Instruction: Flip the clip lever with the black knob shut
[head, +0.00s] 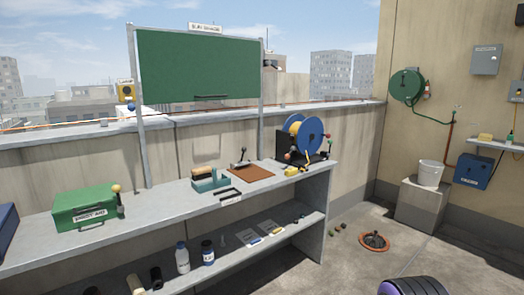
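Another lever with a yellow knob (116,189) stands at the right end of the green first aid box. A blue knob (131,107) shows by the green board's left post, and red knobs show by the blue reel.
The workbench (160,223) holds a green box (85,207), a teal tray (210,182), a brown mat (249,173) and a blue reel (311,131). Bottles (182,258) stand on its lower shelf. Small objects and an orange-rimmed drain (374,241) are on the floor at right.

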